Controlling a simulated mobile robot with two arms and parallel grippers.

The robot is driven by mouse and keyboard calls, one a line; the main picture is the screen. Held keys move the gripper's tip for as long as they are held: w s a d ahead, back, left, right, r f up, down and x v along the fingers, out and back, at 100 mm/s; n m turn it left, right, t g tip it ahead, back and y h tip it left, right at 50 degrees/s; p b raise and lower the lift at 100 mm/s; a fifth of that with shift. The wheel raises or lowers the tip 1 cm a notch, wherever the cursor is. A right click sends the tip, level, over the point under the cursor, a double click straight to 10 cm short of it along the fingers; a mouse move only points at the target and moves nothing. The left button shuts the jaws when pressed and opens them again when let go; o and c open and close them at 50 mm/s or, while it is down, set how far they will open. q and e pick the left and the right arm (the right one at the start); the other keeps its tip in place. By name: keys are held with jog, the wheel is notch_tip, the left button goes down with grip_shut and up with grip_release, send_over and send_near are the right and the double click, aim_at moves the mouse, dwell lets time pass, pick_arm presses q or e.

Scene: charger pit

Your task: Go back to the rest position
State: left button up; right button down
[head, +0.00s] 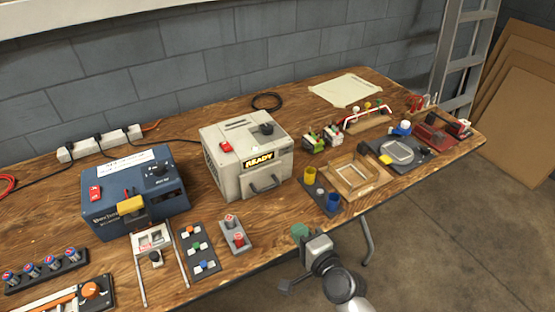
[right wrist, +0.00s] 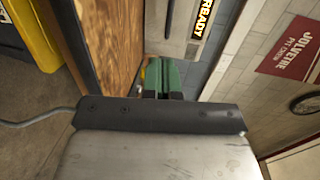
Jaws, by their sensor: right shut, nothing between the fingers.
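My right gripper (head: 300,231) shows in the head view with green fingertips, just off the front edge of the wooden workbench (head: 270,210). It is below the grey box charger and in front of the tray with the yellow and blue cups. In the right wrist view the green fingers (right wrist: 163,76) are together with nothing between them. The gripper touches nothing that I can see. My left gripper is not in view.
A grey charger labelled READY (head: 222,160) and a blue charger (head: 105,205) stand on the bench. The cup tray (head: 318,199) and a wooden frame (head: 374,190) lie near its front edge. Open floor (head: 440,260) lies to the right of my arm.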

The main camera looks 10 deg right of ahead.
jog(key=s+d+n+g+h, duration=0.35)
jog(key=s+n+g, duration=0.35)
jog(key=s, duration=0.4)
jog(key=s+d+n+g+h, duration=0.2)
jog(key=s+d+n+g, duration=0.3)
jog(key=s+n, duration=0.5)
notch_tip(320, 180, down, 24)
jog(key=s+m+g+p, duration=0.1)
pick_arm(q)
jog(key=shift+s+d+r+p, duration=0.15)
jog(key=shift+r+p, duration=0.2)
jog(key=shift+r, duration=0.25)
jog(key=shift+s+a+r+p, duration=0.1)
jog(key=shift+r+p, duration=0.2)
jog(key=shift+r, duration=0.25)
pick_arm(e)
jog(key=s+d+f+g, duration=0.1)
jog(key=s+d+f, duration=0.2)
jog(key=s+f, duration=1.3)
jog(key=shift+s+f, duration=0.35)
jog(key=shift+s, duration=0.1)
